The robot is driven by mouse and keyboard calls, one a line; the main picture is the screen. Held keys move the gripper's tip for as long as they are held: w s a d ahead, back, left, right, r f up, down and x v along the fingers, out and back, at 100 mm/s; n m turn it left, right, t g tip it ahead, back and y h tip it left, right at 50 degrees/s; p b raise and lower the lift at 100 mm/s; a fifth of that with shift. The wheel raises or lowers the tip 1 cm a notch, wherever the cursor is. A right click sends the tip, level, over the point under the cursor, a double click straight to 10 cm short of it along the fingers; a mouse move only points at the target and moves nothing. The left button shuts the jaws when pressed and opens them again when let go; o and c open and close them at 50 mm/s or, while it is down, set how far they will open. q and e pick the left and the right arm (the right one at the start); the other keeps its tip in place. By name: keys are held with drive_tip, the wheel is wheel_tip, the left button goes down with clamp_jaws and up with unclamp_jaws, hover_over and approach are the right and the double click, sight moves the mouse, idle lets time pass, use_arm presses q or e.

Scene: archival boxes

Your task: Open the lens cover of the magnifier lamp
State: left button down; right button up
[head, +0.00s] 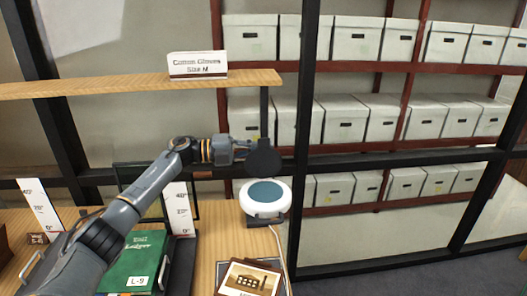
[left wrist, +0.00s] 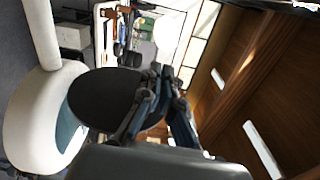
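The magnifier lamp (head: 265,212) is a white ring with a teal lens (head: 266,192), standing on the wooden desk. Its dark round lens cover (head: 264,160) is swung up off the lens and stands steeply at the ring's far side; the lens is uncovered. In the left wrist view the white ring (left wrist: 22,115) is at the left and the dark cover (left wrist: 105,98) is beside my fingers. My left gripper (head: 246,149) is at the cover's left edge, its fingertips (left wrist: 160,74) close together. I cannot tell whether they touch the cover. My right gripper is not in view.
A green ledger (head: 135,262) and a framed picture card (head: 250,281) lie on the desk (head: 215,225). A shelf above holds a cotton gloves box (head: 197,65). A dark post and rails stand right of the lamp, with shelves of archival boxes (head: 344,119) behind.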

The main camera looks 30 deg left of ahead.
use_arm(q)
drive_tip(key=shift+w+a+f+n, duration=0.15)
drive_tip(key=shift+w+a+n, duration=0.1)
drive_tip(key=shift+w+n, duration=0.2)
drive_tip(key=shift+w+a+b, duration=0.1)
drive_tip(key=shift+a+b, duration=0.1)
drive_tip(key=shift+b, duration=0.15)
drive_tip(key=shift+w+a+f, duration=0.1)
drive_tip(key=shift+w, duration=0.1)
drive_tip(key=c, duration=1.6)
unclamp_jaws()
drive_tip(key=shift+w+f, duration=0.1)
drive_tip(key=shift+o, duration=0.2)
drive_tip(key=v, duration=1.2)
